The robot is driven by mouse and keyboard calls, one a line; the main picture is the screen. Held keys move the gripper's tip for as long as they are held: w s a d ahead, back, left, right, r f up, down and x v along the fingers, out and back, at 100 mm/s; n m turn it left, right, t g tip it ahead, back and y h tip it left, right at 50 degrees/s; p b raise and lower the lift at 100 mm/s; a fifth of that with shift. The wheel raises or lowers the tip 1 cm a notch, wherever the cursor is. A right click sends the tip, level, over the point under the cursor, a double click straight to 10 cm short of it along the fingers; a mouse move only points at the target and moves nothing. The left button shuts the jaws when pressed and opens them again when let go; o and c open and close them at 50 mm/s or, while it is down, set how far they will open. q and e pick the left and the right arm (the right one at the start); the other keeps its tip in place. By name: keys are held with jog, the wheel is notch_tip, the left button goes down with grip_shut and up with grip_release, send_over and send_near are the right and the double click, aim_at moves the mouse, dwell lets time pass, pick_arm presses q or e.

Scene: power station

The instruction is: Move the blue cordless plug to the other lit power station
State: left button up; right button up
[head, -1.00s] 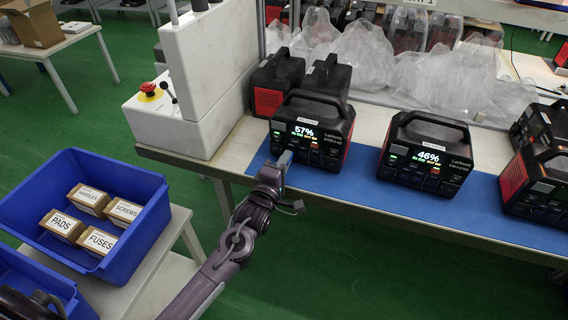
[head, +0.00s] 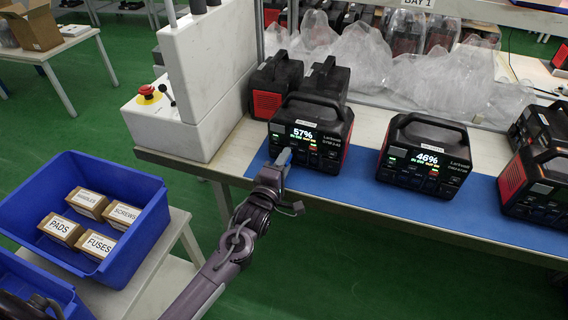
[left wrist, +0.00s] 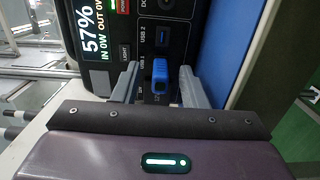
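The blue cordless plug (left wrist: 160,76) sits in a USB port on the front of the power station reading 57% (head: 308,134). That station also shows in the left wrist view (left wrist: 95,45). My left gripper (head: 284,157) is at the lower front of this station. In the left wrist view its two fingers (left wrist: 158,88) stand open on either side of the plug, with a gap to each side. The other lit power station (head: 424,155), reading 46%, stands to the right with its front facing me. In the head view the plug is mostly hidden by the gripper. My right gripper is not in view.
Both lit stations stand on a blue mat (head: 360,190) on the bench. More stations stand at the right (head: 535,180) and behind the 57% one (head: 275,85). A white machine (head: 205,80) with a red button is at left. A blue bin (head: 135,240) holds labelled boxes.

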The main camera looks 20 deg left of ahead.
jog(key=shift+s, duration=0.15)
pick_arm(q)
jog(key=s, duration=0.8)
jog(key=shift+a, duration=0.35)
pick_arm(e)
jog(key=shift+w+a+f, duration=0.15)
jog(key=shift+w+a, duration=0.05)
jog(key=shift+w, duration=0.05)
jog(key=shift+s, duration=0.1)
pick_arm(q)
jog(key=shift+w, duration=0.1)
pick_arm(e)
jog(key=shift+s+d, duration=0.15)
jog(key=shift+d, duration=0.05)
